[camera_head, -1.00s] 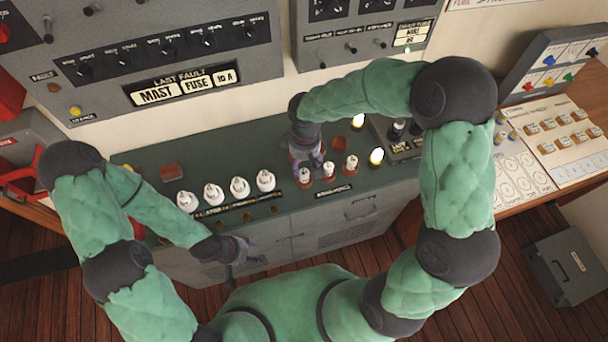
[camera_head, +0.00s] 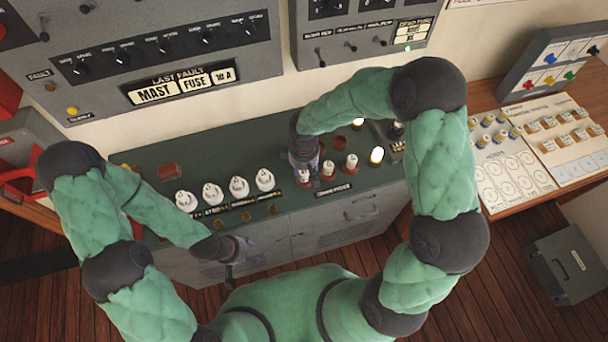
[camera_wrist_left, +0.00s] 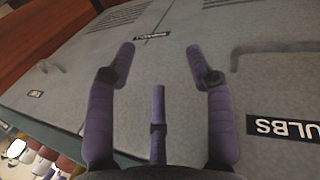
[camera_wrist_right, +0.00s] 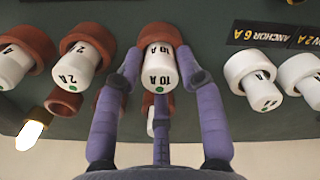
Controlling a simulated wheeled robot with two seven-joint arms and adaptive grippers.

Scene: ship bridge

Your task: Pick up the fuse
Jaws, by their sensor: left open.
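The fuse marked 10A (camera_wrist_right: 158,72) is a white cylinder with a green dot, seated in a red-brown holder at the middle of the right wrist view. My right gripper (camera_wrist_right: 160,62) has its purple fingers on either side of it, very close; I cannot tell whether they touch. In the head view my right gripper (camera_head: 305,178) is down at the console's row of red-collared fuses and hides this fuse. My left gripper (camera_head: 246,252) is open and empty in front of the cabinet; its spread fingers also show in the left wrist view (camera_wrist_left: 160,55).
A 2A fuse (camera_wrist_right: 78,65) stands beside the 10A fuse, and white fuses (camera_wrist_right: 256,88) stand on the other side. A lit bulb (camera_head: 376,156) is near the right arm. The display (camera_head: 183,87) reads MAST FUSE 10 A. White bulbs or fuses (camera_head: 212,193) line the console's left.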

